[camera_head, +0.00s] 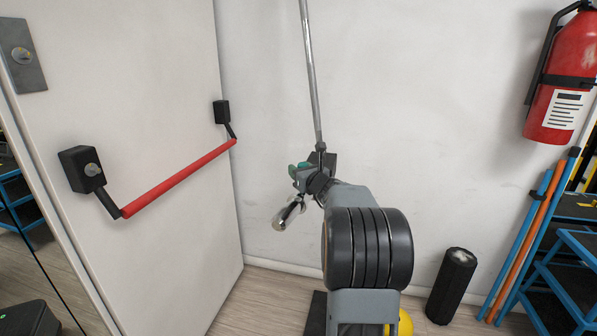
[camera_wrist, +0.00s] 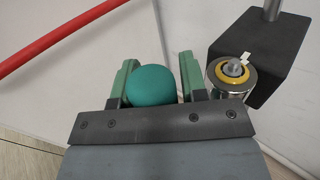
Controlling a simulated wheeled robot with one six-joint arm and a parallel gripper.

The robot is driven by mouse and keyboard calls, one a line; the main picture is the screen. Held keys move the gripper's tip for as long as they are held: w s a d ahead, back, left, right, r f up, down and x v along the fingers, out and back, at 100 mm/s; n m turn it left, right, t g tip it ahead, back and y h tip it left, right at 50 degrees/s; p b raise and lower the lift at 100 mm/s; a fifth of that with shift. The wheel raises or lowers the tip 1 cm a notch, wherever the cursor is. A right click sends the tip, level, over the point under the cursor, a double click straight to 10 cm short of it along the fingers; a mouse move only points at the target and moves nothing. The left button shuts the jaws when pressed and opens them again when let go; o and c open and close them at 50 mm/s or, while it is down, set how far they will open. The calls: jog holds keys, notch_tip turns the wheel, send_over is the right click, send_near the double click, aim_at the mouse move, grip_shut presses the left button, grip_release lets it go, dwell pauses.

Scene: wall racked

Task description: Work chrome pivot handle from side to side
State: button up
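My gripper (camera_wrist: 154,82) has its two green fingers on either side of a teal ball knob (camera_wrist: 152,84). In the head view the chrome cylinder (camera_head: 287,216) hangs at a tilt below my gripper (camera_head: 299,170). The link between knob and chrome part is hidden. A long chrome rod (camera_head: 312,75) rises from the dark block (camera_head: 325,158).
A white door (camera_head: 150,60) with a red push bar (camera_head: 180,178) is on the left; the bar also crosses the wrist view (camera_wrist: 60,40). A red extinguisher (camera_head: 565,80), a black roller (camera_head: 453,285) and a blue rack (camera_head: 570,265) stand right. A yellow ball (camera_head: 405,323) lies low.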

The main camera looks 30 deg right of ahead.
jog(key=o, duration=0.4)
jog(key=shift+d, duration=0.1)
jog(key=shift+c, duration=0.2)
jog(key=shift+r, duration=0.1)
jog(key=b, duration=0.3)
send_over(303, 199)
jog(key=w, duration=0.2)
jog(key=shift+s+d, duration=0.2)
jog(key=shift+d, duration=0.25)
jog(key=shift+s+a, duration=0.55)
jog(key=shift+s, duration=0.3)
jog(key=s+a+b, duration=0.1)
jog(key=s+a, duration=0.3)
jog(key=s, duration=0.3)
jog(key=shift+s, duration=0.25)
